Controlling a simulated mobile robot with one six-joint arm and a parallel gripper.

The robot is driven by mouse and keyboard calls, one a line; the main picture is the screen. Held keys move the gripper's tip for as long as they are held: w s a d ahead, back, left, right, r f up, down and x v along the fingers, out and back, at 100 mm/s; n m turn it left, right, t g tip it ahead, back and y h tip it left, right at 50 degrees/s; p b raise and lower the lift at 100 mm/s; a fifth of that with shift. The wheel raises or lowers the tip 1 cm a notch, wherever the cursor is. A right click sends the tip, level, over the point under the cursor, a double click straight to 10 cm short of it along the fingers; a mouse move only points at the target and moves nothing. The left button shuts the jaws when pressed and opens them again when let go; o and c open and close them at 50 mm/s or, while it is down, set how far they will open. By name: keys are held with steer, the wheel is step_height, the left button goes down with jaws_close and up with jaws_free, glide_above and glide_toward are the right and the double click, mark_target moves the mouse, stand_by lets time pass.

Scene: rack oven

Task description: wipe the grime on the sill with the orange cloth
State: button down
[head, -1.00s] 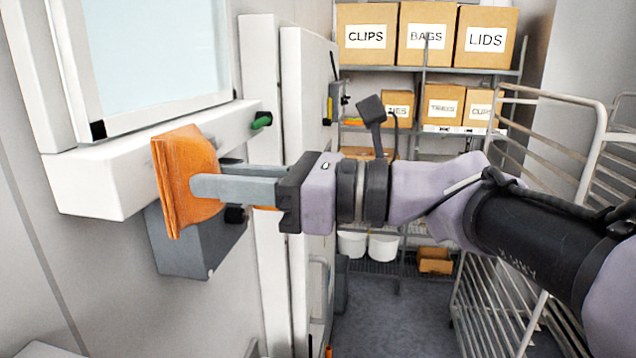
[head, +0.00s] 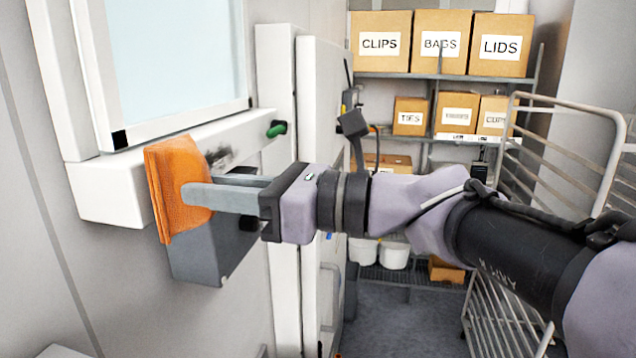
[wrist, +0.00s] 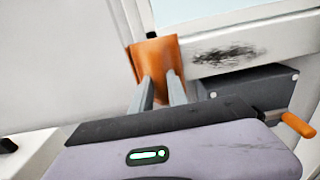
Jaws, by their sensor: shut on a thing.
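My gripper (head: 222,190) is shut on the orange cloth (head: 172,183), which hangs folded over the fingertips in front of the white sill (head: 100,208). In the wrist view the cloth (wrist: 150,56) stands at the fingertips, left of the grime. The grime (wrist: 224,55) is a dark, smeared patch on the sill's front face. In the head view only part of the grime (head: 218,157) shows, just right of the cloth and behind the fingers. I cannot tell whether the cloth touches the sill.
A grey box (head: 205,258) sits on the wall under the sill. A green-tipped knob (head: 276,129) is at the sill's right end. An orange handle (wrist: 298,125) shows at right in the wrist view. A wire rack (head: 555,130) stands at right, with shelves of boxes (head: 440,42) behind.

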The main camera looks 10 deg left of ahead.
steer(key=shift+a, duration=0.85)
steer(key=shift+w, duration=0.1)
